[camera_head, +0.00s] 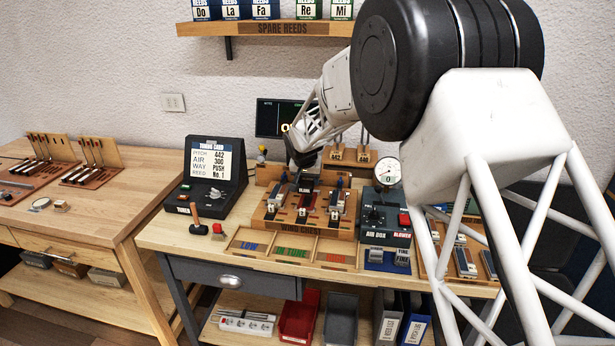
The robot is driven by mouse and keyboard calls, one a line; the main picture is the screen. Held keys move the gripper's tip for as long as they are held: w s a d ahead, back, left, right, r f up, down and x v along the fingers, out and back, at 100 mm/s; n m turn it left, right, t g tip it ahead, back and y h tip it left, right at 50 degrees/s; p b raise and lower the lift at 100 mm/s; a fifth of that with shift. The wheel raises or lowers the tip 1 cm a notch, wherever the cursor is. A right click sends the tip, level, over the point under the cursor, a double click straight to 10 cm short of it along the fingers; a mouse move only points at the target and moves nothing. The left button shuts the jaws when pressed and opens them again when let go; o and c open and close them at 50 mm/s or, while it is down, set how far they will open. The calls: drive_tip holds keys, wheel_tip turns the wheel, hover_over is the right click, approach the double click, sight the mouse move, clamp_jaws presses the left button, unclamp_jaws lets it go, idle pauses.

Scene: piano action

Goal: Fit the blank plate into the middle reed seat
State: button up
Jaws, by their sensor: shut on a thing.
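The wind chest (309,231) is a wooden block with three reed seats side by side on the workbench. My gripper (303,172) comes down from above over the back of its middle part and is shut on a small dark piece. This piece, a dark plate with pale lettering (306,182), appears to be the blank plate, at the middle seat. I cannot tell whether it touches the seat or hangs just above it. Metal reed parts (271,205) show at the left seat and others (337,207) at the right seat. My fingertips are small and partly hidden.
A tuning card console (207,176) stands left of the chest; a mallet (196,213) lies before it. The air box (386,222) with a gauge (388,171) stands close on the right. Low trays (290,244) lie in front. Wooden blocks and a screen (280,118) are behind.

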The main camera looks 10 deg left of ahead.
sight(307, 183)
drive_tip(key=shift+f, duration=2.4)
drive_tip(key=shift+f, duration=0.65)
idle(1.0)
drive_tip(key=o, duration=1.1)
drive_tip(key=shift+r, duration=0.1)
drive_tip(key=shift+v, duration=3.8)
drive_tip(key=shift+d+r, duration=0.1)
